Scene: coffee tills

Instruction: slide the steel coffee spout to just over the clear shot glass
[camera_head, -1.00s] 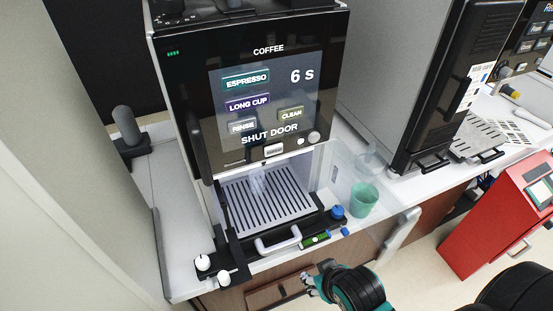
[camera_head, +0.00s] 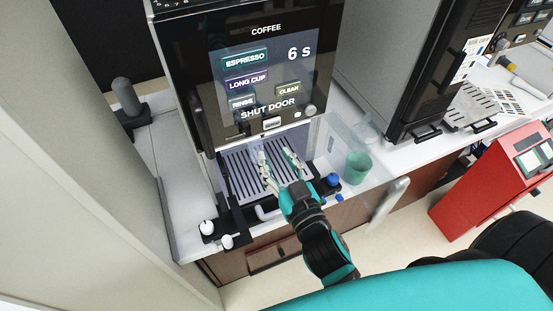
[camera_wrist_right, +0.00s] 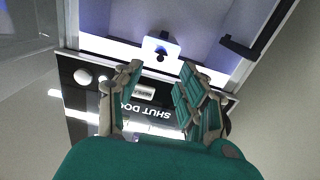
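The coffee machine's steel spout (camera_wrist_right: 161,49) shows in the right wrist view as a small pale block with a dark opening, inside the lit bay. In the head view the front panel hides it. My right gripper (camera_head: 277,154) is open and empty, over the slotted drip grate (camera_head: 241,180) at the bay mouth. In the wrist view its fingers (camera_wrist_right: 160,70) are spread, with the spout beyond them and no clear contact. The clear shot glass is hard to make out; a faint pale shape by the left finger may be it. My left gripper is not in view.
The clear door (camera_head: 375,195) stands open at the right, with a pale handle (camera_head: 389,203). A green cup (camera_head: 358,166) stands behind it. The machine's screen (camera_head: 265,75) reads SHUT DOOR. A black bracket with white knobs (camera_head: 207,227) sits at the front left.

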